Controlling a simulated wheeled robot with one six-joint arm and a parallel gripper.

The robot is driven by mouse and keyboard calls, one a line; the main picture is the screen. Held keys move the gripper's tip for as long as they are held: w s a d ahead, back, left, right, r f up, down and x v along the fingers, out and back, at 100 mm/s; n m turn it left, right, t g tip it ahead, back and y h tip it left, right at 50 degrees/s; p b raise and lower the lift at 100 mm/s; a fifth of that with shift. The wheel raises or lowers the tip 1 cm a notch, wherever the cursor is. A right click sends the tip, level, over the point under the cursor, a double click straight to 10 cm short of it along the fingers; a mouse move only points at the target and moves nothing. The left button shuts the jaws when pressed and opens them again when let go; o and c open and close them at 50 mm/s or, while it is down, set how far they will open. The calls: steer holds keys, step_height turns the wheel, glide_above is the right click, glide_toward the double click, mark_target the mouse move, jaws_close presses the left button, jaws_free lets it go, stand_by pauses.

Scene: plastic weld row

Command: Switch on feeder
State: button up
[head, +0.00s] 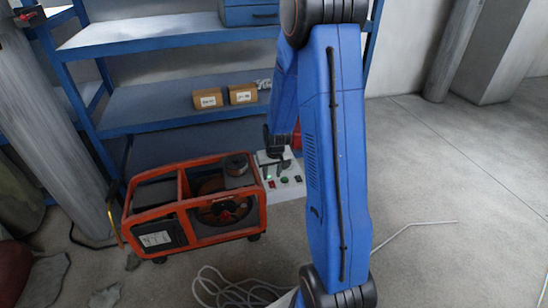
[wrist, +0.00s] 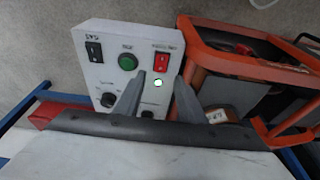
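The white control box (wrist: 105,70) fills the upper middle of the wrist view. It carries a black rocker switch (wrist: 94,52) at the left, a green round button (wrist: 128,62) in the middle and a red rocker switch (wrist: 162,63) at the right. Dark knobs sit lower, partly hidden by my fingers. My gripper (wrist: 160,76) is open and empty, its fingertips apart over the panel near the red switch; contact cannot be told. In the head view the box (head: 287,190) stands beneath my gripper (head: 279,150).
An orange-framed wire feeder with a spool (head: 160,248) stands left of the box. A blue shelf (head: 170,108) with two small cartons (head: 207,98) is behind. A grey cable (head: 235,290) lies on the floor in front. The floor at right is mostly clear.

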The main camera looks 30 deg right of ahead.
steer(key=v, duration=1.4)
steer(key=s+a+r+n+t, duration=0.1)
steer(key=s+a+r+n, duration=0.1)
steer(key=s+a+r, duration=1.05)
steer(key=s+r, duration=0.1)
steer(key=s, duration=0.5)
steer(key=s+a+r+n+t, duration=0.1)
steer(key=s+a+r, duration=0.1)
steer(key=s, duration=0.7)
steer(key=shift+a+r+y, duration=0.2)
steer(key=shift+r+y, duration=0.2)
steer(key=shift+r, duration=0.2)
